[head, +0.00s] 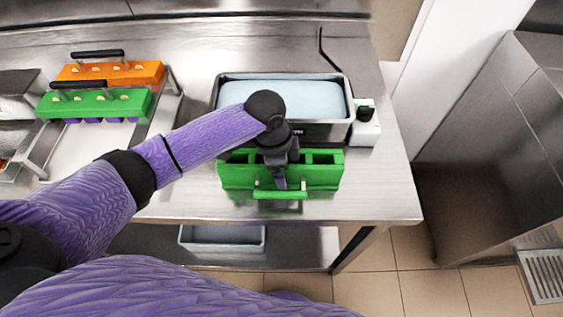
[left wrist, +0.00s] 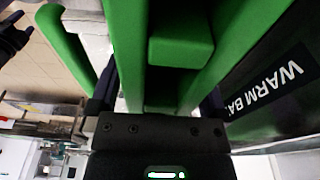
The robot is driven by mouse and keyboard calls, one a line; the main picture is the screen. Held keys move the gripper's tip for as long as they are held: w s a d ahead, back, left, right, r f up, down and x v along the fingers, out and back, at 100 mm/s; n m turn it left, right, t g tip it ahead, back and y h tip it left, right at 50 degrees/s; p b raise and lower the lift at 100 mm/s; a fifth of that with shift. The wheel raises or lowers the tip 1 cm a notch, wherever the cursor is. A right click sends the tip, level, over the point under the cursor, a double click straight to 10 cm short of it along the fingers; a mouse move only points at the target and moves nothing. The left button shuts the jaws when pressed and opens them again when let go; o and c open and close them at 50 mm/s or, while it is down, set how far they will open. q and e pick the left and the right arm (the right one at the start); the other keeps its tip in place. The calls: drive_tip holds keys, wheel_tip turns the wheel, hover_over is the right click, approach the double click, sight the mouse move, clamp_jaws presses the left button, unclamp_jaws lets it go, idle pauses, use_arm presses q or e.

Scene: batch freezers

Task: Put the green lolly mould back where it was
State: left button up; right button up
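The green lolly mould (head: 235,175), with open slots on top and a handle bar on its front, is in front of the warm bath in the head view. My left gripper (head: 279,178) reaches down onto its middle. In the left wrist view the mould (left wrist: 180,52) lies between the two dark fingers of my left gripper (left wrist: 160,100), one against each long side. It looks shut on the mould. I cannot tell whether the mould touches the counter. A dark claw-like shape at the upper left edge of the left wrist view may be my right gripper; its fingers are unclear.
The warm bath (head: 335,130) holds pale water right behind the mould, with a white control box (head: 364,128) at its right. The counter between is mostly clear.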

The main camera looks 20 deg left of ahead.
use_arm(q)
wheel_tip(320, 180, up, 12)
drive_tip(key=a+p, duration=0.1)
drive_tip(key=p, duration=0.2)
drive_tip(key=shift+s+a, duration=0.2)
drive_tip(key=shift+a, duration=0.15)
idle(1.9)
